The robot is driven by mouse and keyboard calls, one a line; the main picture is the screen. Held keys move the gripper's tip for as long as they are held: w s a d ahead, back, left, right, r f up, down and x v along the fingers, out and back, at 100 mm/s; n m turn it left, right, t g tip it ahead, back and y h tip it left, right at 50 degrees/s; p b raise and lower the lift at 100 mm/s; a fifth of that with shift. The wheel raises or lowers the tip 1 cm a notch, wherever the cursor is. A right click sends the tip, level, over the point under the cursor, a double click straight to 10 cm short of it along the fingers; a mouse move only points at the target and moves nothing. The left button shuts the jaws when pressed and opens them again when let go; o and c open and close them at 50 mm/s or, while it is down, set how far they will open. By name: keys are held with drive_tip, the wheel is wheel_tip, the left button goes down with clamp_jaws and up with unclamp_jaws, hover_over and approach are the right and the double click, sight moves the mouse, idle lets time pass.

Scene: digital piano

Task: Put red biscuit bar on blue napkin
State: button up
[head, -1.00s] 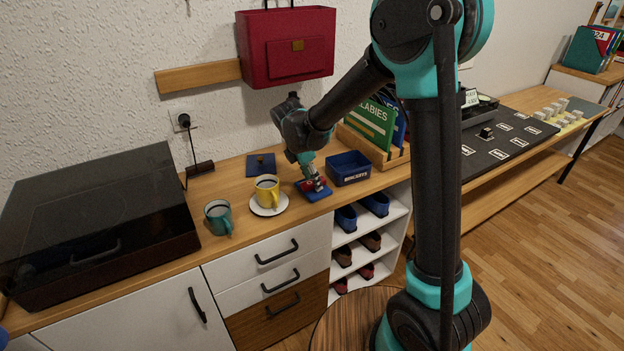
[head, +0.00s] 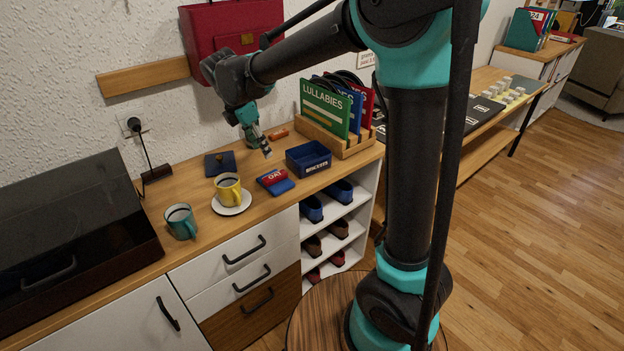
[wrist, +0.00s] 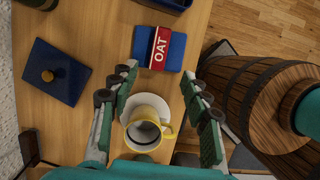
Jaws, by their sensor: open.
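The red biscuit bar (head: 273,177), marked OAT, lies flat on the blue napkin (head: 284,187) on the wooden counter. In the wrist view the bar (wrist: 160,48) lies across the middle of the napkin (wrist: 143,42), with blue showing on both sides. My gripper (head: 266,152) is raised above the counter, apart from the bar and behind it in the head view. In the wrist view its two fingers (wrist: 160,98) are spread wide with nothing held between them.
A yellow cup (head: 228,187) on a white saucer (head: 232,208) stands left of the napkin. A blue biscuit box (head: 308,160) stands to the right. A blue square with a knob (head: 220,163), a teal mug (head: 181,222) and a wooden book rack (head: 352,146) are nearby.

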drive_tip(key=s+d+f+m+y, duration=0.1)
drive_tip(key=s+d+f+m, duration=0.2)
drive_tip(key=d+m, duration=0.45)
drive_tip(key=s+d+f+m+y, duration=0.1)
drive_tip(key=s+d+f+m, duration=0.25)
drive_tip(key=d, duration=0.65)
drive_tip(key=s+d+f+m+t, duration=0.2)
drive_tip(key=s+d+f+m, duration=0.5)
drive_tip(key=s+d+m, duration=0.3)
drive_tip(key=s+m, duration=0.1)
drive_tip(key=m, duration=0.2)
drive_tip(key=shift+s+f+m+y, duration=0.2)
drive_tip(key=shift+s+m+y, duration=0.05)
drive_tip(key=shift+m+y, duration=0.15)
